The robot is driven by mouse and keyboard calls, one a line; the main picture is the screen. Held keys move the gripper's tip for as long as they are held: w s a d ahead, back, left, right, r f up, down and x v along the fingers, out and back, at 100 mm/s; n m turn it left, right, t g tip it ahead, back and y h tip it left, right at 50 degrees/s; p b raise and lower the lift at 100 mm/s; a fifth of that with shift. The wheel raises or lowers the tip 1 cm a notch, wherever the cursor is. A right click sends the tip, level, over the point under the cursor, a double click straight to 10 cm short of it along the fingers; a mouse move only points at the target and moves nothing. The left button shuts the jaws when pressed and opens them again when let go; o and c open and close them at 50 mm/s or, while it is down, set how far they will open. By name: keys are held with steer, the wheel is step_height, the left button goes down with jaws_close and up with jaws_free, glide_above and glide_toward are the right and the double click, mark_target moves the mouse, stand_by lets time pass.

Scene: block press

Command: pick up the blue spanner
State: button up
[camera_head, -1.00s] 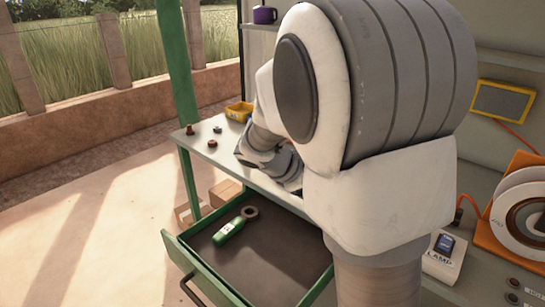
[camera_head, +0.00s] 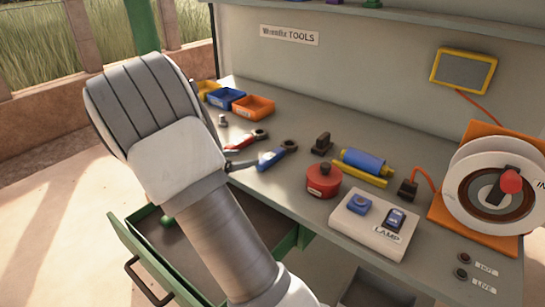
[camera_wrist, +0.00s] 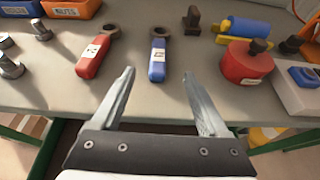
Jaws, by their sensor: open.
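The blue spanner (camera_head: 274,157) lies on the grey bench, with its dark ring end pointing back and its blue handle toward the front edge. In the wrist view the blue spanner (camera_wrist: 158,62) lies beyond my fingertips, between their lines and apart from them. My gripper (camera_wrist: 160,72) is open and empty, with two metal fingers spread at the bench's front edge. In the head view my arm hides most of the gripper; a fingertip shows just left of the blue handle.
A red spanner (camera_wrist: 94,55) lies left of the blue one. A red round pot (camera_head: 323,179), a dark upright piece (camera_head: 321,144) and a blue roller (camera_head: 363,161) stand to the right. Small bins (camera_head: 253,107) are at the back left. An open green drawer (camera_head: 150,256) juts out below.

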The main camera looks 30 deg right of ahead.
steer(key=b, duration=0.2)
glide_toward(274, 153)
steer(key=x, duration=0.5)
steer(key=shift+d, duration=0.2)
steer(key=shift+b+x, duration=0.4)
steer(key=shift+x, duration=2.4)
steer(key=shift+w+a, duration=0.1)
steer(key=shift+w, duration=0.05)
jaws_close()
